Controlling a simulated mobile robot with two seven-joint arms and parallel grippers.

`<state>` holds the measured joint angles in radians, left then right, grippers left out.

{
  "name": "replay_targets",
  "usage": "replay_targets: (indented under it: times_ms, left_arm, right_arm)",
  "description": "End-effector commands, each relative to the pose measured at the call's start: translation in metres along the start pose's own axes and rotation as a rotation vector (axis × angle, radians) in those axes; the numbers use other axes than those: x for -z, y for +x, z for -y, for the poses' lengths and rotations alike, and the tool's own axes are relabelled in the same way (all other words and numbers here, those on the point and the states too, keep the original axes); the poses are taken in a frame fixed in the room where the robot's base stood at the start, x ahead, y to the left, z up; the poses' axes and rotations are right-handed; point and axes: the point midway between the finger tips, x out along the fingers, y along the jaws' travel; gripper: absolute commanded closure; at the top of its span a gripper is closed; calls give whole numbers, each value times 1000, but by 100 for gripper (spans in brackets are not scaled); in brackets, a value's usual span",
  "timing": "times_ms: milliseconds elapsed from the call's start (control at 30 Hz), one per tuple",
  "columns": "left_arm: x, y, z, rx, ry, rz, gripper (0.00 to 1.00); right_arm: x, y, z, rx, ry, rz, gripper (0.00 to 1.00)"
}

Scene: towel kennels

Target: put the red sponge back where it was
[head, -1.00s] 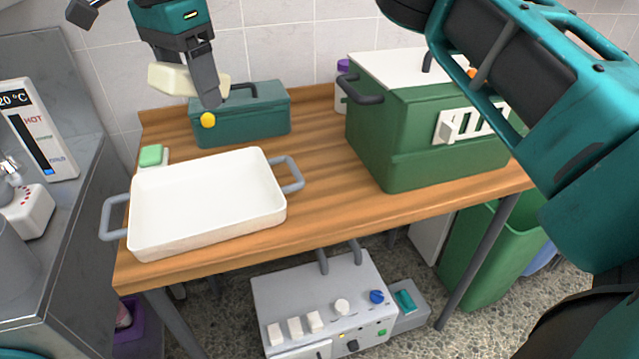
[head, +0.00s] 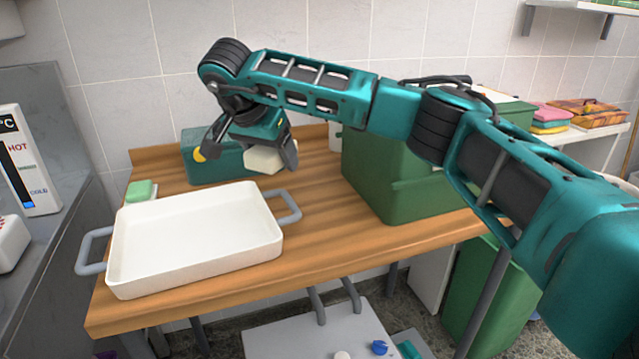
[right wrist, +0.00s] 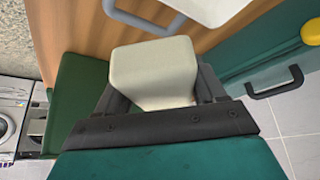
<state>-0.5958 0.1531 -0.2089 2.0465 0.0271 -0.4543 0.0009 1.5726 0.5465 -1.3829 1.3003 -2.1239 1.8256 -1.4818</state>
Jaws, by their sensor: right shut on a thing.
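I see no clearly red sponge in either view. My right gripper (head: 250,152) is shut on a cream-white block (head: 264,160), above the table in front of the teal toolbox. In the right wrist view the block (right wrist: 155,72) sits between the two dark fingers. A green sponge (head: 140,190) lies at the table's left end, behind the white tray (head: 195,238). The tray is empty and has grey handles. My left gripper is not in view.
A large green box (head: 385,185) stands right of centre, partly behind my arm. Folded pink and yellow cloths (head: 550,115) lie at the back right. Bare wood (head: 315,215) lies between tray and green box.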

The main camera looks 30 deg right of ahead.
Motion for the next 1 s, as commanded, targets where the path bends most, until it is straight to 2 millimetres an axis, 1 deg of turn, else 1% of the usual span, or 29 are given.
replay_targets:
  times_ms: [33,200,367,400,467,667,900,1000]
  left_arm:
    - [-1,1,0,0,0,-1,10]
    - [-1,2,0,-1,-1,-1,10]
    - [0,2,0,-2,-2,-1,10]
    - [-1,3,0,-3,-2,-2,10]
    - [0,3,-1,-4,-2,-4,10]
    - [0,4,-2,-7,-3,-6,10]
    - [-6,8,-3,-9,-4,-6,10]
    - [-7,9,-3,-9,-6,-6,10]
  right_arm:
    - [9,7,-11,-2,4,0,59]
    - [36,21,-42,-2,4,0,59]
    - [55,31,-64,-2,3,0,59]
    - [51,37,-64,-3,-3,1,59]
    - [47,43,-62,-1,-3,1,59]
    - [41,54,-62,-1,-2,1,59]
    - [23,87,-62,-2,-2,1,59]
    - [22,94,-65,-1,-1,1,59]
